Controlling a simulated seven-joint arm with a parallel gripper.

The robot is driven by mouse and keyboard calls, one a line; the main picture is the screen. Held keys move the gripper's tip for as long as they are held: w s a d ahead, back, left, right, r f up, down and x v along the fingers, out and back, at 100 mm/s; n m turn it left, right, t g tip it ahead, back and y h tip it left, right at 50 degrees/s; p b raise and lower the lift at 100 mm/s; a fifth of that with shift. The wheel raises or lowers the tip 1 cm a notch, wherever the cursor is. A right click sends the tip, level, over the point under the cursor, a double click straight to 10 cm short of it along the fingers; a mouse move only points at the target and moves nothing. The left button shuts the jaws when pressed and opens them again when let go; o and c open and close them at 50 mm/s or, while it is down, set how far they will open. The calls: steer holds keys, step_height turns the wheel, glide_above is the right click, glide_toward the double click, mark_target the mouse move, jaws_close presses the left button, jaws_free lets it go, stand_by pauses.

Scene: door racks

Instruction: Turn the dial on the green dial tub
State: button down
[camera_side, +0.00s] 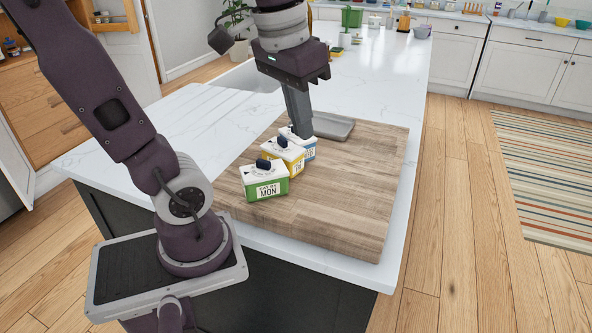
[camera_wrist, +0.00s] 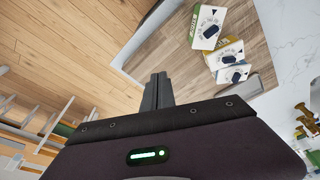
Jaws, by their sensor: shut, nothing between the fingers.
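The green dial tub (camera_side: 265,182) stands at the front of a row of three tubs on the wooden board. It has a white lid, a dark dial (camera_side: 263,164) on top and a label reading "EAT BY MON". In the wrist view the green tub (camera_wrist: 207,27) is the topmost, its lid and dial facing the camera. A yellow tub (camera_side: 284,154) and a blue tub (camera_side: 300,139) stand behind it. My gripper (camera_side: 301,136) is shut and empty, pointing down near the blue tub, behind the green one. The shut fingers also show in the wrist view (camera_wrist: 158,78), apart from the tubs.
The wooden board (camera_side: 350,200) lies on a white marble counter (camera_side: 195,125). A grey tray (camera_side: 333,127) lies at the board's back. The board's right and front are clear. A sink (camera_side: 250,77) is at the back left.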

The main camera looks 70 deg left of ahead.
steer(key=w+a+n+g+h, duration=0.1)
steer(key=w+a+n+g, duration=0.35)
steer(key=a, duration=0.55)
steer(key=n+g+h, duration=0.1)
steer(key=n+h, duration=0.1)
glide_toward(273, 166)
steer(key=w+a+r, duration=0.3)
steer(key=w+a, duration=0.1)
steer(key=shift+m, duration=0.25)
steer(key=x, duration=0.8)
steer(key=shift+s+d+f, duration=0.1)
steer(key=shift+d, duration=0.05)
steer(key=shift+s+d+f, duration=0.25)
steer(key=shift+s+d, duration=0.35)
steer(key=shift+s+d+f, duration=0.25)
steer(key=shift+s+d, duration=0.7)
